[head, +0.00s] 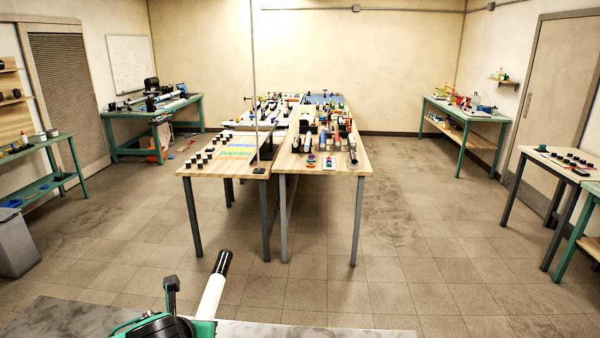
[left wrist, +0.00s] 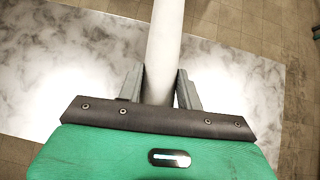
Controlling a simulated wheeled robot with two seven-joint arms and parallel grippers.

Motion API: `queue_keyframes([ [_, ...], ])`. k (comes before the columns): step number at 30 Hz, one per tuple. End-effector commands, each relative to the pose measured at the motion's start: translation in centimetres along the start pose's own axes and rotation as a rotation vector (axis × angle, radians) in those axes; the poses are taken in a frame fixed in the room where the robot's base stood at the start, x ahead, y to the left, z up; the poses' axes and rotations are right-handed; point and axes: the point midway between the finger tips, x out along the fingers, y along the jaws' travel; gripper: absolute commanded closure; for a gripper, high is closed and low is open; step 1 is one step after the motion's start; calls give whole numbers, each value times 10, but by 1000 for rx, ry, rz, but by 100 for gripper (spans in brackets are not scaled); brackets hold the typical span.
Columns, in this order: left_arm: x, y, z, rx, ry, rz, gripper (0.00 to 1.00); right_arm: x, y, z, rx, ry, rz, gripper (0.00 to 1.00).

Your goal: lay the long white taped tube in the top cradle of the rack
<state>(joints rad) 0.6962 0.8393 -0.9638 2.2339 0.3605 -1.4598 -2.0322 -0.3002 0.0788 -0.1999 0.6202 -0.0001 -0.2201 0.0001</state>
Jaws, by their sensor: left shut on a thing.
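The long white tube (head: 212,297) shows at the bottom of the head view, with a black banded end pointing up and away. In the left wrist view the white tube (left wrist: 165,50) runs between the two grey fingers of my left gripper (left wrist: 160,88), which is shut on it. The tube's other end is hidden by the gripper. In the head view my left gripper's green and black body is at the bottom edge. My right gripper is not in view. I cannot pick out the rack's top cradle; long tube-like items (head: 160,104) lie on the far left green bench.
A grey marbled surface (head: 60,315) lies below the tube. Two wooden tables (head: 222,180) with many small objects stand ahead, with a thin upright pole (head: 255,70). Green benches line both side walls. The tiled floor (head: 420,240) at the right is clear.

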Motion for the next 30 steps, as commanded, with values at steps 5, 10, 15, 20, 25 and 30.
queue_keyframes([
  [5, 0, -1, -1, -3, 2, -1, 99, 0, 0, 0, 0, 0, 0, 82],
  [10, 2, 2, -1, -5, 1, 3, 99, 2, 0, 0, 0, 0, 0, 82],
  [15, 20, 21, -10, -42, 1, 41, 99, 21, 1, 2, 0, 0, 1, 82],
  [20, 45, 58, -21, -113, 0, 111, 99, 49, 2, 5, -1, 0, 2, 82],
  [25, 64, 94, -30, -179, 0, 179, 99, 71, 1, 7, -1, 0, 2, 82],
  [30, 72, 114, -34, -216, 0, 216, 99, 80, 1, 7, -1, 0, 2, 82],
])
